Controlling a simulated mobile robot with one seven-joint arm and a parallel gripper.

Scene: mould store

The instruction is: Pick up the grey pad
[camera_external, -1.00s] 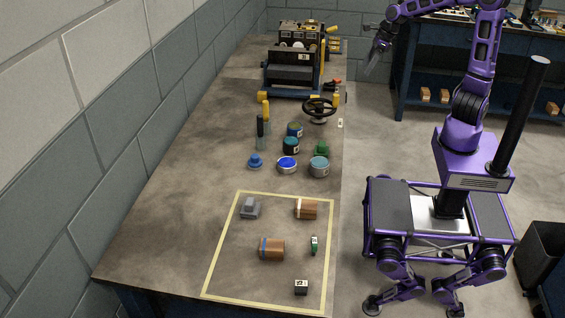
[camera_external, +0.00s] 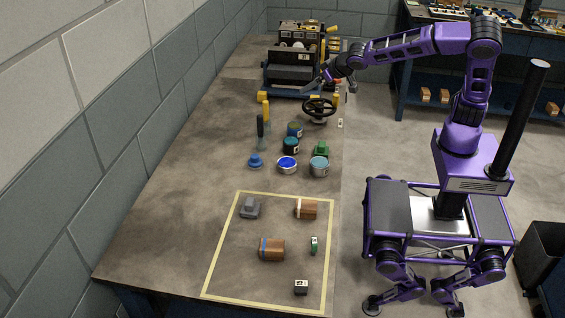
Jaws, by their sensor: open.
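A small grey piece (camera_external: 250,207), the only thing that looks like the grey pad, lies on the bench top (camera_external: 180,185). It sits in the back left corner of a yellow taped rectangle (camera_external: 209,270). It is dark grey with a raised part on top. My gripper (camera_external: 316,83) is open and empty. It hangs over the far part of the bench, above the black handwheel and in front of the machine, well behind the grey piece.
Two brown blocks (camera_external: 271,250) (camera_external: 306,209), a small green piece (camera_external: 314,245) and a black-and-white block (camera_external: 301,287) share the rectangle. Behind it stand several tins (camera_external: 319,167), a blue knob (camera_external: 255,161), upright handled tools (camera_external: 261,128) and the handwheel (camera_external: 319,108). The left bench is clear.

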